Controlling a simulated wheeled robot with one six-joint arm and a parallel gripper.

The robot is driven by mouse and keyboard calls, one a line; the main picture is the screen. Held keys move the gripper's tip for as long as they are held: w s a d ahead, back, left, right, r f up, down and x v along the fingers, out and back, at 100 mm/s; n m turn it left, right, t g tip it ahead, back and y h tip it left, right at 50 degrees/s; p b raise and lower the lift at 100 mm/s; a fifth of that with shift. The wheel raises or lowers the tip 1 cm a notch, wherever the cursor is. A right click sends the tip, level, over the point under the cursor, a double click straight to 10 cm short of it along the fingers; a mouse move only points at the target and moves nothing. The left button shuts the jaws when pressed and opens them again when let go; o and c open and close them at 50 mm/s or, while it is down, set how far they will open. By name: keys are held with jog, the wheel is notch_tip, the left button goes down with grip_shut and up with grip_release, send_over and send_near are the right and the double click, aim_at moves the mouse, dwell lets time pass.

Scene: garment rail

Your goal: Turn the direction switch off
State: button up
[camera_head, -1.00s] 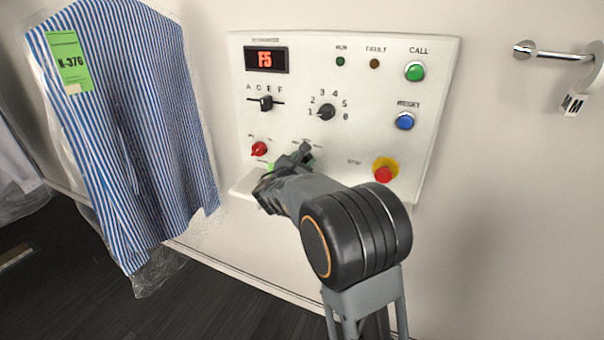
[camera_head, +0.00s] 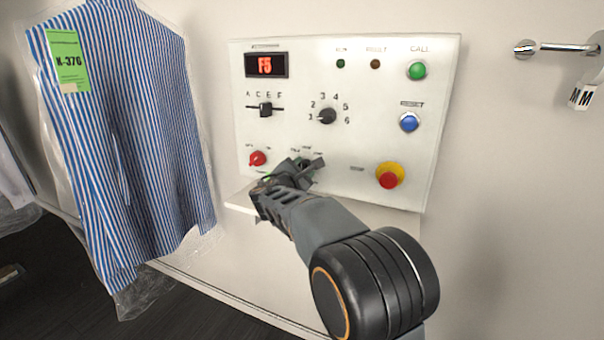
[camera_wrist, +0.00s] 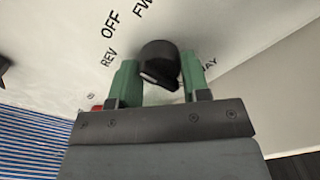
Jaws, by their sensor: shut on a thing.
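The direction switch is a black rotary knob (camera_wrist: 158,62) on the white panel. The labels REV, OFF and part of FWD show beside it in the wrist view. My gripper (camera_wrist: 159,80) has its green fingers on either side of the knob and is shut on it. I cannot tell clearly which label the knob points to. In the head view my gripper (camera_head: 303,165) is at the lower middle of the panel and hides most of the knob.
The control panel (camera_head: 390,140) also carries a red knob (camera_head: 257,158) just left of my gripper and a red stop button (camera_head: 388,178) to the right. A narrow ledge (camera_head: 240,200) runs below. A bagged striped shirt (camera_head: 130,140) hangs at left.

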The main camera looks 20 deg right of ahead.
jog(key=o, duration=0.9)
jog(key=v, duration=1.4)
jog(key=shift+w, duration=0.1)
